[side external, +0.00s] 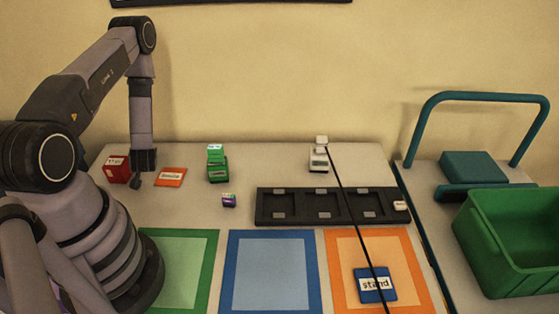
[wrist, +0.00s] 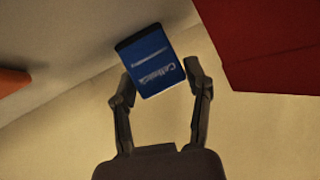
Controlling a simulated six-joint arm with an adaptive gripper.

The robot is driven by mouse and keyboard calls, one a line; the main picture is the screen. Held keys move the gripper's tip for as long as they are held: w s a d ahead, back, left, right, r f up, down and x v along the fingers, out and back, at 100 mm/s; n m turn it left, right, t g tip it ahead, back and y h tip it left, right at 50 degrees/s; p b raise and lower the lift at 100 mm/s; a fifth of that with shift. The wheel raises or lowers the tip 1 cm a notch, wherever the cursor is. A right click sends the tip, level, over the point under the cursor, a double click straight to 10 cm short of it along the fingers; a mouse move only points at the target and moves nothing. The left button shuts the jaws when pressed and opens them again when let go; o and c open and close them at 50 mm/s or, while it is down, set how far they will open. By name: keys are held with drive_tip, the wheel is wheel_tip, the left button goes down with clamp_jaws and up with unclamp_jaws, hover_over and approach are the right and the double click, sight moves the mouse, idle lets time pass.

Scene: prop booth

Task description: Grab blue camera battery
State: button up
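A small blue box with a dark end and white lettering (wrist: 152,62), which looks like the blue camera battery, lies between my fingertips in the wrist view. It is turned at a slant to the fingers. My gripper (wrist: 158,68) is spread open around it; the left fingertip is at its edge and a narrow gap shows at the right one. Firm contact cannot be made out. In the side external view my gripper (side external: 137,183) points down low over the table's back left, and the battery is hidden there.
A red box (side external: 117,169) stands close left of my gripper, and an orange card (side external: 171,177) lies close right. A green box (side external: 217,164), purple cube (side external: 229,201) and black tray (side external: 284,206) are farther right. A blue card (side external: 375,285) lies on the orange mat (side external: 341,246).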

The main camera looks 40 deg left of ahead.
drive_tip(key=c, duration=0.6)
